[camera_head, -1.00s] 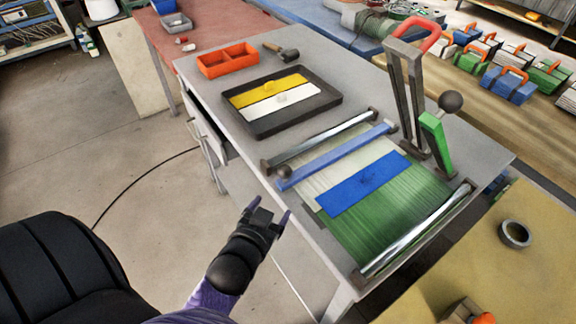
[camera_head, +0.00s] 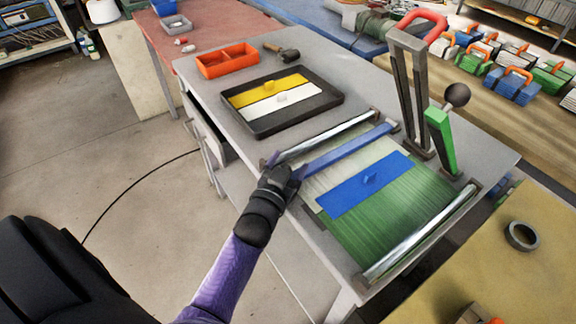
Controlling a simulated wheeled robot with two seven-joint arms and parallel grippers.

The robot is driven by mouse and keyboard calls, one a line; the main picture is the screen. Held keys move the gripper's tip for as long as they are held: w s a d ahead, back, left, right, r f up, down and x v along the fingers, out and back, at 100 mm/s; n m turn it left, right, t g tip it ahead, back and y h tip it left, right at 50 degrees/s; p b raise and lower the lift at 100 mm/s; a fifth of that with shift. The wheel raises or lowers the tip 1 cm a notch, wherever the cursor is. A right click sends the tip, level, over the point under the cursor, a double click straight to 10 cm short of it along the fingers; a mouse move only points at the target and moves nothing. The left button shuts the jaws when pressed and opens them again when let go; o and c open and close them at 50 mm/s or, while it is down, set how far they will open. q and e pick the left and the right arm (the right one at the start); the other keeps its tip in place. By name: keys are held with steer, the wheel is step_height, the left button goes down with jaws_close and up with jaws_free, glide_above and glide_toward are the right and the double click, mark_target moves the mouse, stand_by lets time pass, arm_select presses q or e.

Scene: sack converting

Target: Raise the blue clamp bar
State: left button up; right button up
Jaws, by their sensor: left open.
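My left gripper (camera_head: 283,168) is open at the bar's left end. The hand covers that end and the dark knob there, and I cannot tell whether the fingers touch it. My right gripper is not in view.
A blue panel (camera_head: 366,186) lies on the sack. A green lever (camera_head: 440,140) with a black ball and a tall red-handled lever (camera_head: 418,95) stand at the right. A black tray (camera_head: 262,128) lies behind the roller.

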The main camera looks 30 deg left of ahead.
arm_select(q)
jaws_close()
stand_by(0.3)
stand_by(1.1)
